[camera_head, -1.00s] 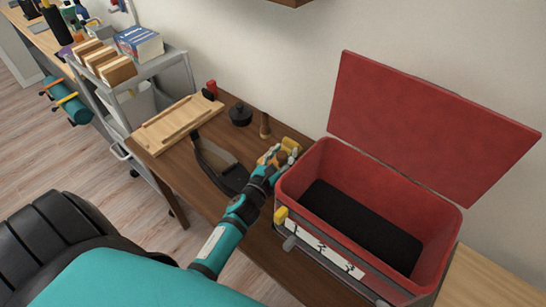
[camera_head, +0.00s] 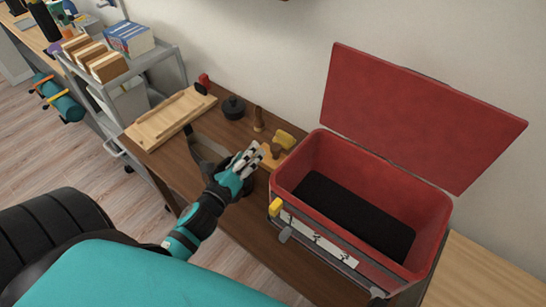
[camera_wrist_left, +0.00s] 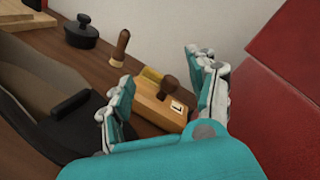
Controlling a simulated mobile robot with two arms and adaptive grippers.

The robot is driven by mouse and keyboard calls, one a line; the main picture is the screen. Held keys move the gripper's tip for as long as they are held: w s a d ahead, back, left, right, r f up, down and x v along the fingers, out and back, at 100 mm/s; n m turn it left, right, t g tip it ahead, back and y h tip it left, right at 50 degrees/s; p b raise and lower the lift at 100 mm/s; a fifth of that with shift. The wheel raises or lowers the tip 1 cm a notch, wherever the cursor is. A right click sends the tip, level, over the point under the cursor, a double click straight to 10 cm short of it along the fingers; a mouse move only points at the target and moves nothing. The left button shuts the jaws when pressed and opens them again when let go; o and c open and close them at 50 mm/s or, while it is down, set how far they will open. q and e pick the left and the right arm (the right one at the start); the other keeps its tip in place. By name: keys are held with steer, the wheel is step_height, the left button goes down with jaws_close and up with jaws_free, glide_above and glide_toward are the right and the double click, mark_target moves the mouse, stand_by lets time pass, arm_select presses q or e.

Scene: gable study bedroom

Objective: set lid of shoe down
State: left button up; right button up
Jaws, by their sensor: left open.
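A wooden block with a dark round knob and a small white label marked 1 lies on the brown desk; I cannot tell whether it is the lid. The block shows in the head view (camera_head: 268,161) and in the left wrist view (camera_wrist_left: 154,108). A yellow piece (camera_head: 286,139) lies just behind it. My left gripper (camera_head: 248,158) is open and empty, close to the block on its near left side. In the left wrist view its spread fingers (camera_wrist_left: 159,68) frame the block without visibly closing on it. No shoe is clearly recognisable. My right gripper is out of view.
A red-lined box (camera_head: 291,177) with its red lid (camera_head: 415,115) raised stands right of the gripper. A black-handled tool (camera_head: 207,152), a wooden tray (camera_head: 170,118), a black lidded pot (camera_head: 233,107) and a brown wooden handle (camera_head: 258,118) occupy the desk.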

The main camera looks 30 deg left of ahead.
arm_select(q)
step_height(320, 180, up, 4)
steer(key=a+n+g+p, duration=0.1)
steer(key=n+p, duration=0.1)
steer(key=n, duration=0.7)
steer(key=n+g+h+p, duration=0.35)
steer(key=n+g, duration=0.25)
steer(key=n, duration=0.9)
glide_toward(275, 148)
steer(key=shift+n+y, duration=0.3)
steer(key=shift+y, duration=0.05)
steer(key=x, duration=0.5)
steer(key=shift+w+d+f+p, duration=0.1)
steer(key=shift+d+f+p, duration=0.05)
steer(key=shift+d+p, duration=0.25)
steer(key=shift+x, duration=2.7)
steer(key=shift+a, duration=0.2)
steer(key=shift+c, duration=0.3)
jaws_close()
